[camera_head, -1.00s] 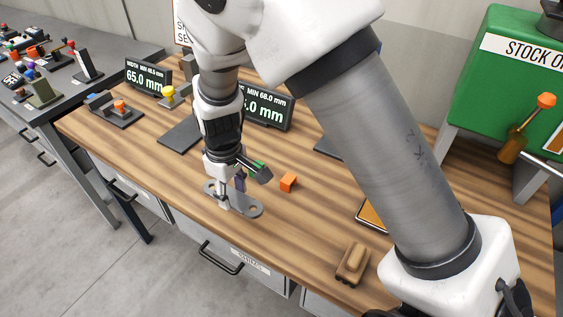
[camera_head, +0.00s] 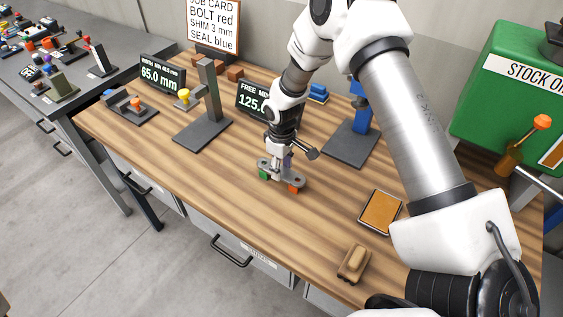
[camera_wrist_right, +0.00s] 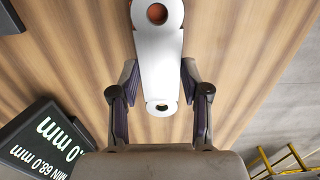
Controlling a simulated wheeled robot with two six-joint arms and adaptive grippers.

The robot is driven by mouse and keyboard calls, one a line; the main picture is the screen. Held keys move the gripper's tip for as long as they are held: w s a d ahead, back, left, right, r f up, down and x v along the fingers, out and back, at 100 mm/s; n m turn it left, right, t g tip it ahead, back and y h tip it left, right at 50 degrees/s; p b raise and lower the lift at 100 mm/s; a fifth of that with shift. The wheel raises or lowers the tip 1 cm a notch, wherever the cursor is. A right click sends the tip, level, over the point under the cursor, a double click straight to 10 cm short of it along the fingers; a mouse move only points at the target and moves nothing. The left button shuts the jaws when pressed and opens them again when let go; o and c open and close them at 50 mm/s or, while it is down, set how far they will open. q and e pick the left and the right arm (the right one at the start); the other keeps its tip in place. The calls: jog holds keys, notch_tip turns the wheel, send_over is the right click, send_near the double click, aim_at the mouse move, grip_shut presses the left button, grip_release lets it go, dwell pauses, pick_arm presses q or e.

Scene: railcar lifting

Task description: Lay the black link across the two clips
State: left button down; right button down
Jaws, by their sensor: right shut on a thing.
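The link (camera_head: 268,164) looks grey, a flat bar with rounded ends and holes. It spans above the green clip (camera_head: 263,175) and the orange clip (camera_head: 294,188) on the bench, one near each end. I cannot tell whether it rests on both or hangs just above them. My right gripper (camera_head: 281,163) points down and is shut on the middle of the link, which it partly hides. In the right wrist view the link (camera_wrist_right: 160,60) lies between the fingers, and orange-red shows through its far hole. My left gripper is not in view.
Two dark stands, one grey (camera_head: 203,136) and one with a blue block (camera_head: 352,143), flank the back. Displays (camera_head: 163,73) stand behind. An orange-topped tray (camera_head: 380,211) and a wooden brush-like block (camera_head: 354,262) lie to the right. The bench's front middle is clear.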

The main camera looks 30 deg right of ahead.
aim_at(282, 172)
jog(key=shift+f, duration=0.2)
jog(key=c, duration=0.5)
grip_release()
jog(key=shift+c, duration=0.2)
jog(key=shift+r, duration=0.2)
notch_tip(282, 172, up, 12)
jog(key=b, duration=0.3)
jog(key=shift+b, duration=0.3)
jog(key=shift+r, duration=0.1)
